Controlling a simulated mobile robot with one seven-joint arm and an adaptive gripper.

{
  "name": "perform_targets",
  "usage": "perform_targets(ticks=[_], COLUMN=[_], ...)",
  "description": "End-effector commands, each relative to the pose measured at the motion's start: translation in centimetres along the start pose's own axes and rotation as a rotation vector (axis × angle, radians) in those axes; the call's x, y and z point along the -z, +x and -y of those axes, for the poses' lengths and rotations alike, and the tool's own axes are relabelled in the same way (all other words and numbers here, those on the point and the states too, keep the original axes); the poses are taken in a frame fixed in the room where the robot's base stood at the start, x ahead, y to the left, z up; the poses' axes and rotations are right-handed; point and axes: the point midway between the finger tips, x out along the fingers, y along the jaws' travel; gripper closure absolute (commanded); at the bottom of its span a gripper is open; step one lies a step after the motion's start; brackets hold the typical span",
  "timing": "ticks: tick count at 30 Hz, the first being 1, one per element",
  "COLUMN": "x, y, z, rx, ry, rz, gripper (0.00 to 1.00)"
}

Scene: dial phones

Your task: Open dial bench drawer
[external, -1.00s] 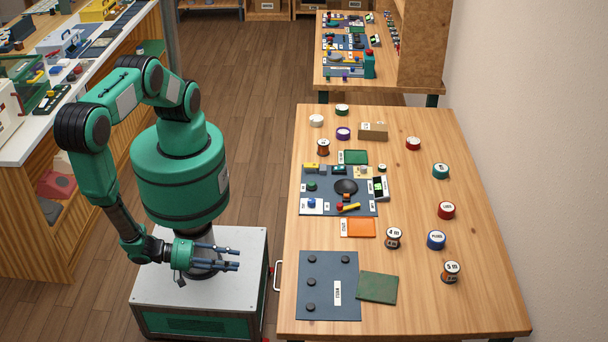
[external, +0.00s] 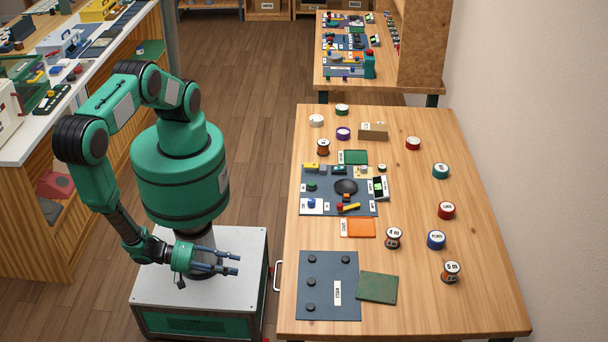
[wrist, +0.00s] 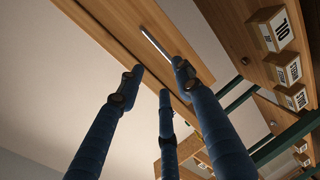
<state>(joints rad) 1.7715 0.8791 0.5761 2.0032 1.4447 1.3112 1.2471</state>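The dial bench (external: 400,305) is a light wooden table on the right of the external view. The drawer's pale bar handle (external: 278,275) sticks out from its left edge, near the front corner. The handle (wrist: 156,44) and the wooden drawer front (wrist: 130,30) show in the wrist view. No drawer body shows past the bench edge, so the drawer looks closed. My gripper (external: 228,264) is left of the handle, above my base, its blue fingers pointing toward the bench. In the wrist view my gripper (wrist: 157,84) has its fingers spread, empty and apart from the handle.
A dark mat with black knobs (external: 328,290) and a green pad (external: 377,287) lie on the bench near the handle. Several spools, including a blue one (external: 436,240), stand farther right. A gap of floor separates my base from the bench.

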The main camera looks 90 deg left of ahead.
Motion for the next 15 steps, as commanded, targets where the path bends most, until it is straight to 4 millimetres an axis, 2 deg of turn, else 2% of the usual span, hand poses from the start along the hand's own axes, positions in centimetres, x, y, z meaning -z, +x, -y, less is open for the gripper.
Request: perform_targets(ticks=[15], x=[0.1], y=[5.1], z=[0.1], rx=[0.0], ry=[0.0], rz=[-0.003], gripper=[0.65])
